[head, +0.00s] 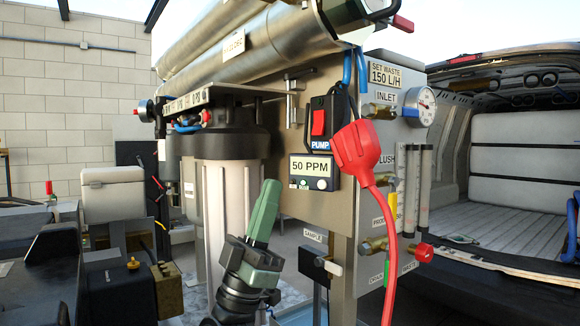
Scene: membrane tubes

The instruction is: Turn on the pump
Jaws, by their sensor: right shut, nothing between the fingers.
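The pump switch box (329,143) is a black box labelled PUMP on the upper part of the metal panel. Its red rocker switch (318,122) faces me; I cannot tell its on or off position. A red plug (357,148) with a red cable overlaps the box's right side. My right gripper (270,186), with green fingers, is shut and empty. My left gripper is not in view.
A 50 PPM display (314,172) sits below the switch. The red cable (393,250) hangs down past valves and a gauge (419,107) on the right. The filter housing (222,200) stands left of the panel. Steel membrane tubes (235,45) run above. An open van (520,140) is at right.

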